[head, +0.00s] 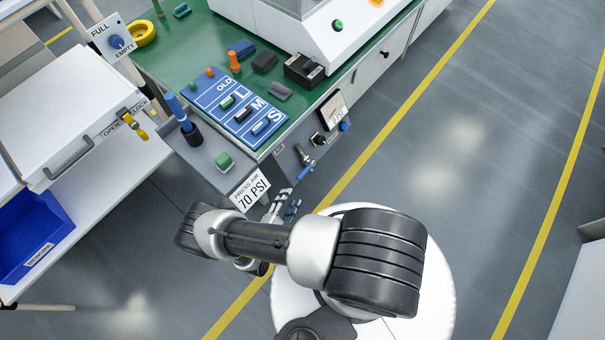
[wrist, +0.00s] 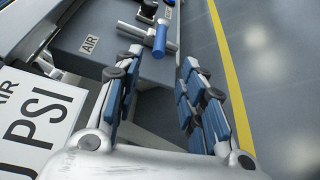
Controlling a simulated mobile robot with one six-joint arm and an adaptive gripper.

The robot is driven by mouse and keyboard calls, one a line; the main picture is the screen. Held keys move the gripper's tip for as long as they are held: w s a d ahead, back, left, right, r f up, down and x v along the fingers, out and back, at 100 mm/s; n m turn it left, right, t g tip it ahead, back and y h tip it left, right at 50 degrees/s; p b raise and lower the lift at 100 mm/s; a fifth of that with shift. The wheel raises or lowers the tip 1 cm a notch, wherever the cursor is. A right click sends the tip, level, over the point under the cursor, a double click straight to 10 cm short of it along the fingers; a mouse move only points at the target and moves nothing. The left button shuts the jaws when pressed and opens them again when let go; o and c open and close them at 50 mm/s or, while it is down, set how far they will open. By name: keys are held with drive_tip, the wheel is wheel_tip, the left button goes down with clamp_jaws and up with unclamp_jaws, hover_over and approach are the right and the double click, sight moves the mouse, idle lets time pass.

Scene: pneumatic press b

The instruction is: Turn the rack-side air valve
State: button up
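An air valve with a silver body and a blue handle (head: 307,166) is on the grey front panel of the green bench, near a small AIR label (head: 278,148). Its blue handle (wrist: 160,38) also shows at the top of the wrist view, with the AIR label (wrist: 90,44) to its left. My gripper (head: 286,204) is below the valve in the head view, beside the 70 PSI sign. In the wrist view my gripper (wrist: 162,62) is open, with nothing between its blue-padded fingers. The handle is just beyond the fingertips, and I see no clear contact.
The PRESS AIR 70 PSI sign (head: 250,190) is close to my gripper's left. A black knob (head: 320,140) and a gauge (head: 333,110) are right of the valve. A rack with a yellow OPEN/LOCK latch (head: 134,124) is at left. Open floor lies right.

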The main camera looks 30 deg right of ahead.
sight(300, 179)
drive_tip(key=b+x, duration=0.3)
drive_tip(key=x, duration=1.1)
clamp_jaws()
drive_tip(key=shift+a, duration=0.1)
